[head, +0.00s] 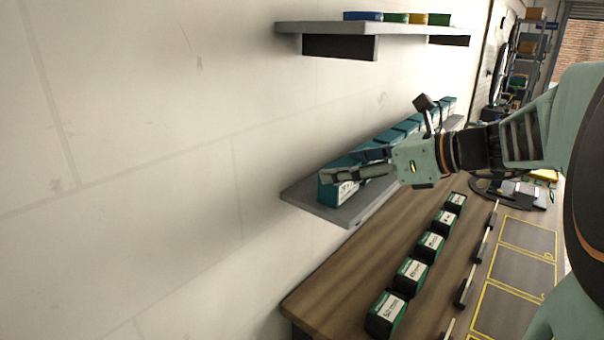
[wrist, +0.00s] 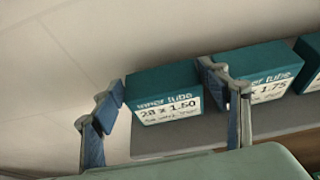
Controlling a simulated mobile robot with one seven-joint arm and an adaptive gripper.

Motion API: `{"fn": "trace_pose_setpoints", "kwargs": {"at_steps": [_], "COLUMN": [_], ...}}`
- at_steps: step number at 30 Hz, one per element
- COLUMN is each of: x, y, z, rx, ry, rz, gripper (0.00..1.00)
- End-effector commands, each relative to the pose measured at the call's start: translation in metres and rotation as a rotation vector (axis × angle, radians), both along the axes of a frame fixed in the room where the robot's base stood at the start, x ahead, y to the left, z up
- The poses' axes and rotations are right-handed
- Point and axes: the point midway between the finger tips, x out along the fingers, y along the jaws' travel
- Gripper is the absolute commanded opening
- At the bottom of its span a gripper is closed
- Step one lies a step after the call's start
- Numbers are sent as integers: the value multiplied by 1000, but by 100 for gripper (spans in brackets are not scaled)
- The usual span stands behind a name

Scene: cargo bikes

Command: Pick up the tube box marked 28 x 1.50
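The teal tube box marked 28 x 1.50 (wrist: 165,97) stands at the near end of the wall shelf, its white label facing the wrist camera. It also shows in the head view (head: 335,192), partly covered by my fingers. My gripper (wrist: 160,84) is open, with one finger to the left of this box and the other at its right edge, in front of the neighbouring box. In the head view my gripper (head: 345,167) reaches over the shelf end. I cannot tell whether either finger touches the box.
A teal box ending in 1.75 (wrist: 268,70) stands close to the right on the shelf (head: 352,212), with more teal boxes beyond. A bench (head: 340,290) below carries several dark green labelled boxes (head: 411,272). An upper shelf (head: 340,28) holds small coloured bins.

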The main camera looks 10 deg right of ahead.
Motion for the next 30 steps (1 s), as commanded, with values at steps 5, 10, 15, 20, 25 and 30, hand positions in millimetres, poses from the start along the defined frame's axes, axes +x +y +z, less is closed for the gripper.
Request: {"fn": "trace_pose_setpoints", "kwargs": {"at_steps": [5,10,15,20,25,30], "x": [0,0,0,0,0,-7], "y": [0,0,0,0,-1,-24], "z": [0,1,2,10,33,62], "rx": [0,0,0,-2,-3,-2], "ry": [0,-2,-2,-4,-6,-5], "rz": [0,-1,-1,1,0,-3], "gripper": [46,36,36,36,36,36]}}
